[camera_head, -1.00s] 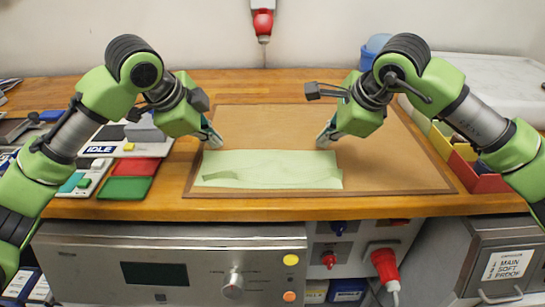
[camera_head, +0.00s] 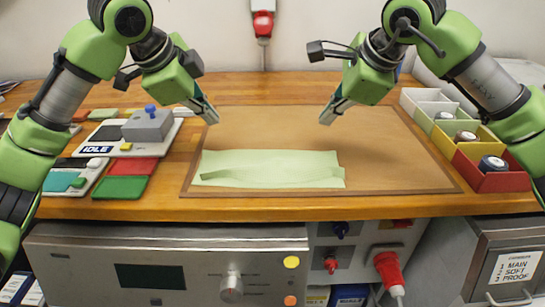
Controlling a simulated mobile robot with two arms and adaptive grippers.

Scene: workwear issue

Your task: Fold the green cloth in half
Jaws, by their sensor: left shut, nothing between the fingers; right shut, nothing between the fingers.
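The green cloth (camera_head: 270,160) lies on the front left part of a brown board (camera_head: 400,160) on the wooden table. It is a wide, shallow strip, with a raised fold or lower edge running across its front half. My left gripper (camera_head: 213,118) is shut and empty, above and behind the cloth's back left corner. My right gripper (camera_head: 326,118) is shut and empty, above and behind the cloth's back right part. Both are apart from the cloth.
At the left are a grey box with a blue knob (camera_head: 148,125), a red pad (camera_head: 132,166) and a green pad (camera_head: 120,188). At the right stand a white bin (camera_head: 425,97), a yellow bin (camera_head: 470,143) and a red bin (camera_head: 500,180). The board's right part is clear.

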